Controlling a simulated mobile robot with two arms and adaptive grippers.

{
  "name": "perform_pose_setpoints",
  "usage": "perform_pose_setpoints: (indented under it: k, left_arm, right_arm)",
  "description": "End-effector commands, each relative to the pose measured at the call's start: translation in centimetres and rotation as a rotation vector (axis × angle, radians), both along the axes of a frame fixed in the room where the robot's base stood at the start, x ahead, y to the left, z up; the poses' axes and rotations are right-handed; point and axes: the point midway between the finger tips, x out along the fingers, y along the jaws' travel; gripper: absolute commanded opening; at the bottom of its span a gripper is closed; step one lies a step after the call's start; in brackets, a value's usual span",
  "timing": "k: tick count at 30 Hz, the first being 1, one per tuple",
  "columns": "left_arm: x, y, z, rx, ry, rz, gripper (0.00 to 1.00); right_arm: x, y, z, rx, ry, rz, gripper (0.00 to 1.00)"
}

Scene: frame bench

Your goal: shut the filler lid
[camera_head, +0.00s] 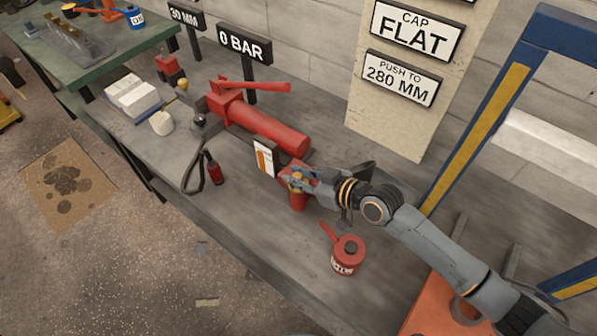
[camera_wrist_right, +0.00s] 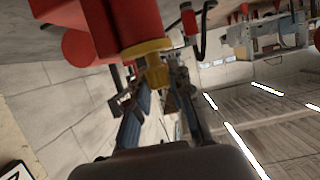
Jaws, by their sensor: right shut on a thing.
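My right gripper (camera_head: 302,179) is at the near right end of the red hand pump (camera_head: 262,130), above a short red upright part (camera_head: 299,201). It is shut on a small yellow piece (camera_head: 297,177), which I take to be the filler lid. In the right wrist view the yellow piece (camera_wrist_right: 146,48) shows close up against red metal (camera_wrist_right: 125,22), with the right gripper's fingers (camera_wrist_right: 158,82) at its narrow end. The fingers partly hide it, and I cannot tell whether the lid is fully seated. My left gripper is not in view.
A red oil can (camera_head: 345,258) with a spout stands on the grey bench (camera_head: 270,235) near my right arm. A black hose with a red end (camera_head: 215,170) lies left of the pump. A "0 BAR" sign (camera_head: 245,46) stands behind. A blue and yellow frame post (camera_head: 490,110) rises at right.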

Motion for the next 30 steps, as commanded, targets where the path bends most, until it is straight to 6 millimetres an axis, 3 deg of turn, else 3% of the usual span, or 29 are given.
perform_pose_setpoints:
  k: [12, 13, 16, 26, 30]
  left_arm:
    - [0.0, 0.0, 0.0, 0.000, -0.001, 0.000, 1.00]
    - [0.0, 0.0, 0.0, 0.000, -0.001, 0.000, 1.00]
    - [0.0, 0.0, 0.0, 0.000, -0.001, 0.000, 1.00]
    - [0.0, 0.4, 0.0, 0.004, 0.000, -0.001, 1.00]
    - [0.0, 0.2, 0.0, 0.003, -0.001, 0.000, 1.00]
  right_arm:
    - [0.0, 0.0, -0.1, -0.006, -0.009, 0.000, 0.00]
    - [0.0, 0.0, -0.1, -0.007, -0.008, 0.000, 0.25]
    - [0.0, 0.0, -0.1, -0.007, -0.008, 0.001, 0.45]
    - [-0.1, -0.1, 0.0, -0.006, -0.007, 0.001, 0.45]
    - [-0.9, -1.3, 0.4, -0.008, -0.008, -0.001, 0.45]
